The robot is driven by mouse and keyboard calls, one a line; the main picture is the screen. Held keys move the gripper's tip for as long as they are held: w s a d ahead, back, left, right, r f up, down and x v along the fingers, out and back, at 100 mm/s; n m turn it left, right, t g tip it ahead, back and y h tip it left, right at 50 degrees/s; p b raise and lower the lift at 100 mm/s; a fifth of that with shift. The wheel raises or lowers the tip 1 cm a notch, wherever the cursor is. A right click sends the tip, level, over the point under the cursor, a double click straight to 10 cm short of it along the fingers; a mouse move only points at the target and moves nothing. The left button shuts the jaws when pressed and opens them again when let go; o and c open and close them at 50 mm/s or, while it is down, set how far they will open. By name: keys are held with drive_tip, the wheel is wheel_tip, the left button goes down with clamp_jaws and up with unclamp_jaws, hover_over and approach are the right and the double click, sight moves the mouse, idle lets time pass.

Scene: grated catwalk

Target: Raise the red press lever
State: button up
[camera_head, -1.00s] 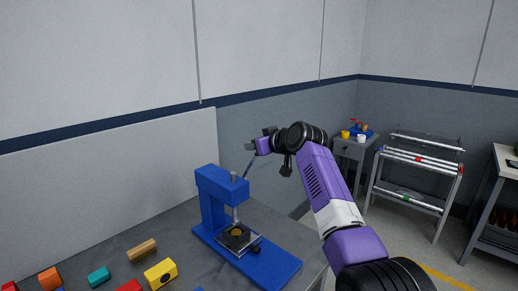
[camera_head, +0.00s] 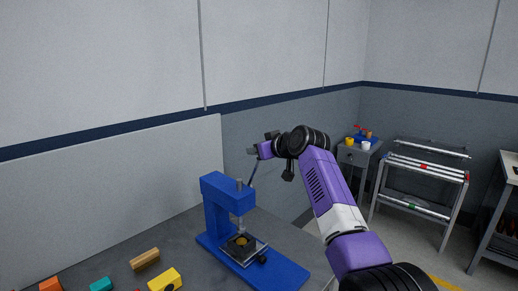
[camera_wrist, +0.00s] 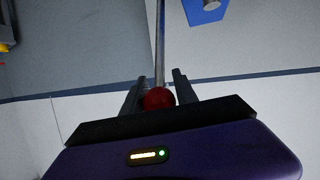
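The blue press (camera_head: 218,210) stands on the grey bench. Its thin metal lever rod (camera_head: 252,177) slopes up from the press head to my gripper (camera_head: 262,151). In the wrist view the red ball knob (camera_wrist: 158,99) at the end of the rod (camera_wrist: 160,45) sits between the two fingers of my gripper (camera_wrist: 158,85). The fingers look closed on the knob, with little or no gap at its sides. In the head view the knob is hidden by the gripper. A small part (camera_head: 241,241) lies on the plate under the ram.
On the bench, a wooden block (camera_head: 145,259), a yellow block (camera_head: 165,280), a teal block (camera_head: 101,285) and an orange block (camera_head: 50,285) lie left of the press. A wall panel (camera_head: 120,190) rises behind. A metal rack (camera_head: 420,185) and a small cabinet (camera_head: 352,156) stand at the right.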

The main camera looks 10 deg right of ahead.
drive_tip(key=o, duration=0.3)
drive_tip(key=shift+a+f, duration=0.3)
drive_tip(key=shift+f, duration=0.35)
drive_tip(key=shift+r+b+v, duration=0.2)
drive_tip(key=shift+b+v, duration=0.7)
drive_tip(key=shift+v, duration=3.15)
drive_tip(key=shift+w+d, duration=0.15)
